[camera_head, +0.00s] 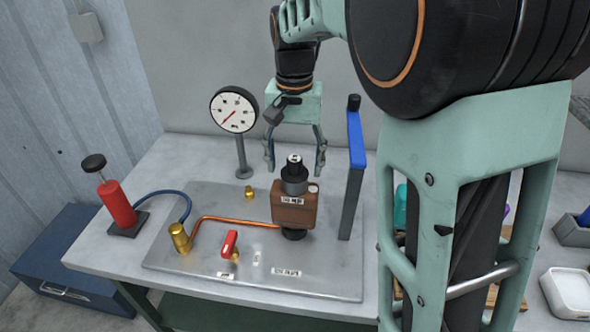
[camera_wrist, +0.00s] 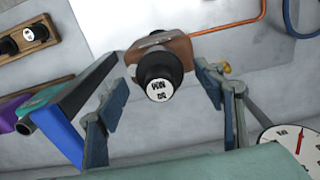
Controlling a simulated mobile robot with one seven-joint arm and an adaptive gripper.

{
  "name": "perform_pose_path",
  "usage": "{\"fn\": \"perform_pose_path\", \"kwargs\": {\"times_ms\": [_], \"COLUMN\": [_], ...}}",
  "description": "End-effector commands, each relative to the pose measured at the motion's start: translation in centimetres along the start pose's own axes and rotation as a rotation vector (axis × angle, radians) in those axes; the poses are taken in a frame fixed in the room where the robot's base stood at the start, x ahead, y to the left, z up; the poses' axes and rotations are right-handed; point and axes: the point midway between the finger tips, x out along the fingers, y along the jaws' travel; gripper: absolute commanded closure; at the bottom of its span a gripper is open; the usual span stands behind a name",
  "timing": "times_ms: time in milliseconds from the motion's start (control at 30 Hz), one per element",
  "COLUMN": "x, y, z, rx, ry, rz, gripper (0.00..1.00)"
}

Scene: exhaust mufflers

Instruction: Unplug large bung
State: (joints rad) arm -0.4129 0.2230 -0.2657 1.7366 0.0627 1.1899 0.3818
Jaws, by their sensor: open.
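A black bung (camera_head: 294,174) with a white printed label on its cap sits upright in the top of a brown box-shaped muffler (camera_head: 293,212) on the metal plate. In the wrist view the bung (camera_wrist: 160,78) shows end-on, between the two fingers but apart from them. The muffler (camera_wrist: 180,48) is behind it there. My gripper (camera_head: 295,168) is open and empty, pointing down above and just behind the bung. The lettering on the labels is too small to read. A black fitting (camera_head: 293,234) shows under the muffler.
A blue-and-grey lever post (camera_head: 356,150) stands close right of my gripper. A pressure gauge (camera_head: 234,110) stands to its left. A copper pipe (camera_head: 235,219), a red valve handle (camera_head: 229,243) and a red pump (camera_head: 116,204) are left. A wooden rack (camera_wrist: 45,38) holds black bungs.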

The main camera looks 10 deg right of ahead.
Motion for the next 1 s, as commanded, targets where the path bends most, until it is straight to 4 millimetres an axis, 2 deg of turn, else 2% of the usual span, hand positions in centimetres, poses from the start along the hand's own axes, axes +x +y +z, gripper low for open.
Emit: {"fn": "perform_pose_path", "kwargs": {"times_ms": [333, 867, 900, 1000], "x": [0.01, 0.18, 0.2, 0.25], "y": [0.01, -0.06, -0.06, -0.04], "z": [0.01, 0.1, 0.11, 0.13], "rx": [0.0, 0.0, -0.001, -0.001], "ry": [-0.001, -0.003, -0.004, -0.005], "rz": [0.0, 0.0, 0.001, 0.001], "gripper": [0.39, 0.97, 1.0, 1.0]}}
